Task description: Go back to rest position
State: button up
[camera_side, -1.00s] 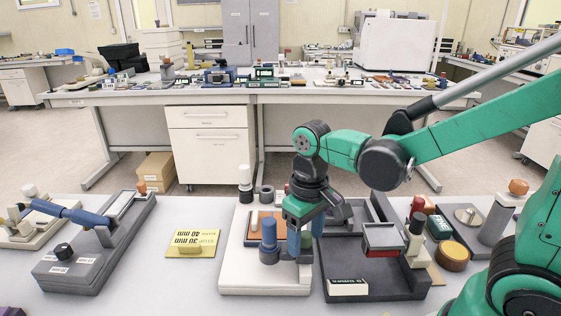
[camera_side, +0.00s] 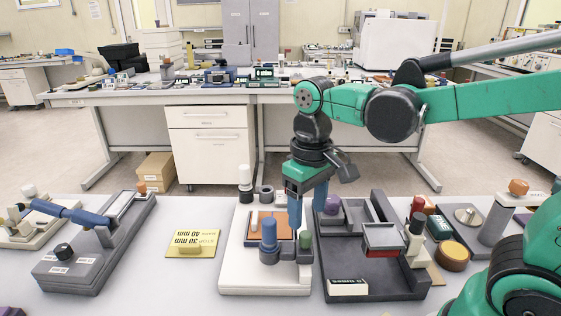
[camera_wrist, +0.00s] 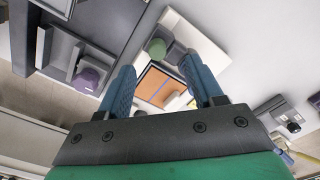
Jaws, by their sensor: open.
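My gripper (camera_side: 308,207) is open and empty, with its blue fingers pointing down above the right part of a white fixture (camera_side: 262,284). Nothing shows between the fingertips.
A dark grey fixture (camera_side: 375,287) with a purple knob (camera_side: 332,205) stands to the right. A yellow block (camera_side: 193,243) and a grey device (camera_side: 75,273) lie to the left. Red, green and orange parts crowd the right. Bare table shows around the yellow block.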

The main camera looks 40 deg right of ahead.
jog(key=t, duration=0.1)
jog(key=d+t, duration=0.1)
jog(key=t, duration=0.1)
jog(key=shift+s+d+f, duration=0.1)
jog(key=shift+s+d, duration=0.05)
jog(key=shift+s, duration=0.15)
jog(key=t, duration=0.2)
jog(key=d+t, duration=0.1)
jog(key=t, duration=0.1)
jog(key=shift+o, duration=0.2)
dwell(1.1)
